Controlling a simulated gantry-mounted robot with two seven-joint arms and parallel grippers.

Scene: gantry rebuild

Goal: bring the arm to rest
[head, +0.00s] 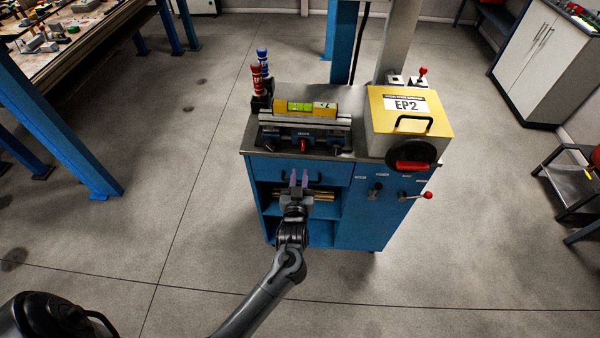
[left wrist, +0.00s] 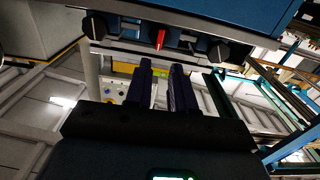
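My left arm reaches up from the bottom of the head view. Its gripper (head: 299,178) is in front of the blue workbench cabinet (head: 347,232), near the drawer front and above the open shelf. The two fingers show apart, with an empty gap between them, in the left wrist view (left wrist: 162,75) as well. I cannot tell whether the fingertips touch the drawer front. My right gripper is in neither view.
Blue posts stand at left. The floor (head: 480,240) around is clear.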

